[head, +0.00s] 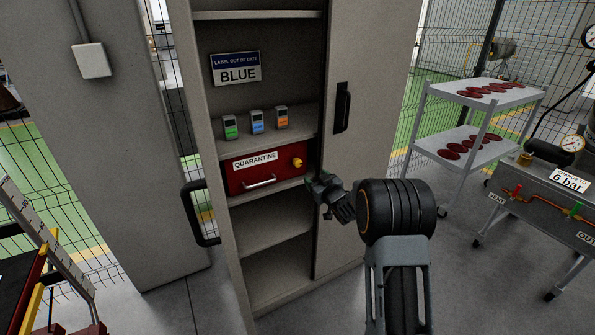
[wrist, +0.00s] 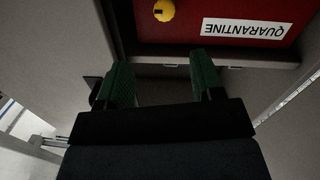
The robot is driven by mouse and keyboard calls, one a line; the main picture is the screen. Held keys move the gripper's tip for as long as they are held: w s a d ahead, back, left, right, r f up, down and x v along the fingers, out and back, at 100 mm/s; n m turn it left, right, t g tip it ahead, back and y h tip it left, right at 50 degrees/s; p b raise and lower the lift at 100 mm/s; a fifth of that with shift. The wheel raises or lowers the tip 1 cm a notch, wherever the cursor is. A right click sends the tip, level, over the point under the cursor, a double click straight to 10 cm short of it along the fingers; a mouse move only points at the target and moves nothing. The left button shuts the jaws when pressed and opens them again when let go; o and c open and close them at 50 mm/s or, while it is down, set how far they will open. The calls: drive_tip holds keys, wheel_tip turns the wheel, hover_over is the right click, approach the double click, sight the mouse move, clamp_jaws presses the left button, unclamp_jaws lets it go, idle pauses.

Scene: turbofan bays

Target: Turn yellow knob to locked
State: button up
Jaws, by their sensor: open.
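The yellow knob (head: 297,162) sits at the right end of the red quarantine drawer front (head: 240,179), on a shelf inside the grey cabinet. In the wrist view, which shows the drawer upside down, the knob (wrist: 164,10) is at the top edge, partly cut off, with a dark mark on it. My gripper (head: 318,186) is just right of and below the knob in the head view, apart from it. In the wrist view my gripper (wrist: 163,75) has its green fingers spread with nothing between them. No lock marking is readable by the knob.
The cabinet's tall dark handle (head: 199,213) juts out at left. A second handle (head: 342,107) is on the closed door at right. Three small devices (head: 257,121) stand on the shelf above the drawer. A trolley (head: 465,125) with red discs stands at right.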

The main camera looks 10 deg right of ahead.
sight(299, 165)
drive_tip(key=shift+y, duration=0.5)
drive_tip(key=x, duration=0.9)
drive_tip(key=f+p+x, duration=0.1)
drive_tip(key=x, duration=0.4)
drive_tip(key=shift+w, duration=0.15)
drive_tip(key=shift+n, duration=0.3)
drive_tip(key=c, duration=0.9)
